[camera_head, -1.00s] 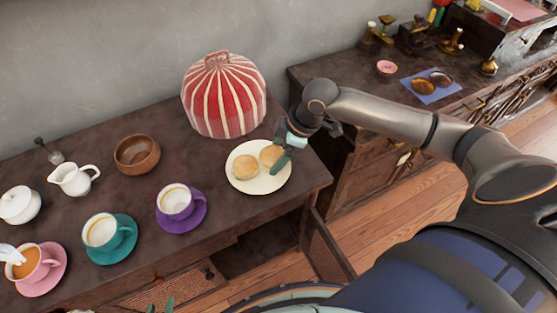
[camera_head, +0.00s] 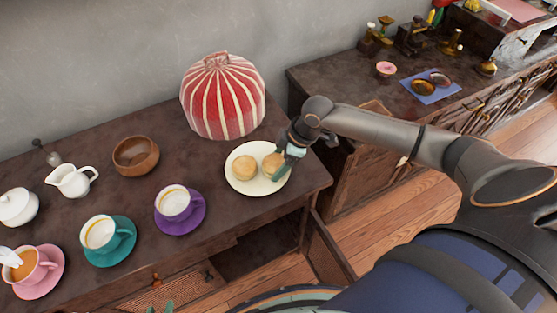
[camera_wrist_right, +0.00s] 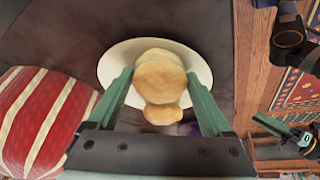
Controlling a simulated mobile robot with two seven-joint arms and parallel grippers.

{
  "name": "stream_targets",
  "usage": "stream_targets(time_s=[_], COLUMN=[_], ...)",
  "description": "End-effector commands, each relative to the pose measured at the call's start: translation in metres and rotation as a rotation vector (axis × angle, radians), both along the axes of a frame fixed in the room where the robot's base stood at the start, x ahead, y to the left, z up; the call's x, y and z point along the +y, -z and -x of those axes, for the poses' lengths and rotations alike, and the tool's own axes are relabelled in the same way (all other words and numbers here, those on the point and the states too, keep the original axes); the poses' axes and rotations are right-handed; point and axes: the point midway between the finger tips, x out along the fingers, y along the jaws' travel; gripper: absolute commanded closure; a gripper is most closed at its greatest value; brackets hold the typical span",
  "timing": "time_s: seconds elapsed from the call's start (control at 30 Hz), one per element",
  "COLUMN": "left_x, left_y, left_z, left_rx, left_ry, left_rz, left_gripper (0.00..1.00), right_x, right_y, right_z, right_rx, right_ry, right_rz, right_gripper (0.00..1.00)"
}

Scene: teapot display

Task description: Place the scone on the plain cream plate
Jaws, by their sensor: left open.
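A round cream plate (camera_head: 256,188) stands near the right end of the table and bears golden scones, one at the left (camera_head: 244,168) and one at the right (camera_head: 270,160). It also shows in the right wrist view (camera_wrist_right: 203,72). My right gripper (camera_head: 284,168) is low over the plate's right side. In the right wrist view its green fingers (camera_wrist_right: 160,85) stand apart, on either side of a scone (camera_wrist_right: 160,74), with small gaps. Another scone (camera_wrist_right: 163,115) shows nearer the wrist camera's lower edge. My left gripper's tips (camera_head: 163,307) show at the head view's bottom edge.
A red striped tea cosy (camera_head: 222,98) stands close behind the plate. A purple cup and saucer (camera_head: 180,222), a teal cup and saucer (camera_head: 110,260) and a wooden bowl (camera_head: 136,156) stand to the left. The table's front right corner is bare.

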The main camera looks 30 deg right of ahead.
Motion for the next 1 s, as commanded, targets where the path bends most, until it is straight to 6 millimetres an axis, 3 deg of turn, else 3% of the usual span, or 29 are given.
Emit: stream_targets(time_s=[0.13,0.47,1.0], left_x=[0.000,0.000,0.000], left_y=[0.000,-0.001,-0.012], left_z=[0.000,0.000,0.000], left_rx=[0.000,0.001,0.001], left_ry=[0.000,0.000,0.000], left_rz=[0.000,0.000,0.000], left_gripper=[0.55,0.55,0.55], right_x=[0.000,-0.002,-0.032], right_y=[0.000,-0.008,-0.101], right_z=[0.000,0.000,0.025], right_rx=[0.000,-0.001,-0.001], right_ry=[0.000,0.000,0.002], right_rz=[0.000,0.002,0.002], right_gripper=[0.00,0.00,0.00])
